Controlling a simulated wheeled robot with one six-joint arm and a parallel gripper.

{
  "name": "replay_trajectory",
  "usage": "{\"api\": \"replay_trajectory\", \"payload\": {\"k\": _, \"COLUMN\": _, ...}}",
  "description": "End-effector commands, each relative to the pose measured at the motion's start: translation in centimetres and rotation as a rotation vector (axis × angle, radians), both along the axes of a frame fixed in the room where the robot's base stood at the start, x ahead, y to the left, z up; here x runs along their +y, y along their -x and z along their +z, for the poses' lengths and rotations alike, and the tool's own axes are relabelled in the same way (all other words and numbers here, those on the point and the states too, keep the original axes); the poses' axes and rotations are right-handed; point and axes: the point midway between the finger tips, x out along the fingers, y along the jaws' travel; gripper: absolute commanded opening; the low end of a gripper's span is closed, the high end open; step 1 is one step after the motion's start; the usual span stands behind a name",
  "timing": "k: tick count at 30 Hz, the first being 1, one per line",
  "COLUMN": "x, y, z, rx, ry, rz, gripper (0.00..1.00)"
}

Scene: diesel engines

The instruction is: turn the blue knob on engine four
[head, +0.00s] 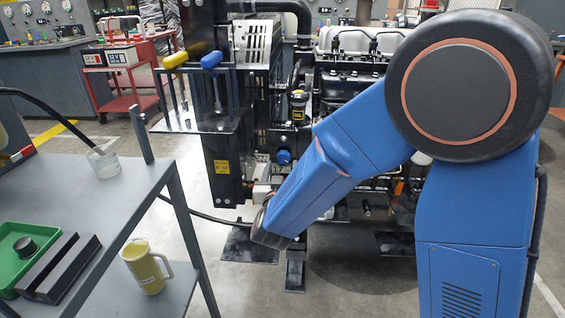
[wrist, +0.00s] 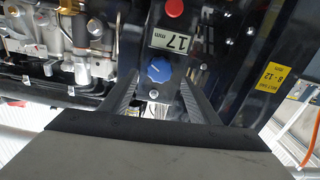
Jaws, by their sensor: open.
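The blue knob (wrist: 158,71) is round with a pale pointer mark and sits on a dark panel, upside down in the wrist view. A blue round part (head: 284,157) on the engine in the head view appears to be the same knob. My gripper (wrist: 160,92) is open; its two dark fingers show left and right of the knob in the picture. I see no contact, and the depth gap is unclear. In the head view my arm's end hangs below the blue part, and the fingers cannot be made out. No engine number is readable.
A "17 mm" label (wrist: 172,39) and a red button (wrist: 174,8) are beside the knob. A yellow "8-12" label (head: 222,167) is on a black post. Yellow (head: 175,60) and blue (head: 211,60) handles stand above. A grey cart (head: 130,185) is at the left.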

Motion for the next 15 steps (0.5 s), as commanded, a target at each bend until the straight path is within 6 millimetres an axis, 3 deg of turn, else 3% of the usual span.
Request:
{"api": "replay_trajectory", "payload": {"k": 6, "x": -0.2, "y": -2.8, "z": 0.0, "rx": 0.000, "ry": 0.000, "rz": -0.001, "gripper": 0.55}}
{"api": "replay_trajectory", "payload": {"k": 15, "x": -0.2, "y": -3.8, "z": 0.0, "rx": 0.000, "ry": 0.000, "rz": 0.000, "gripper": 0.55}}
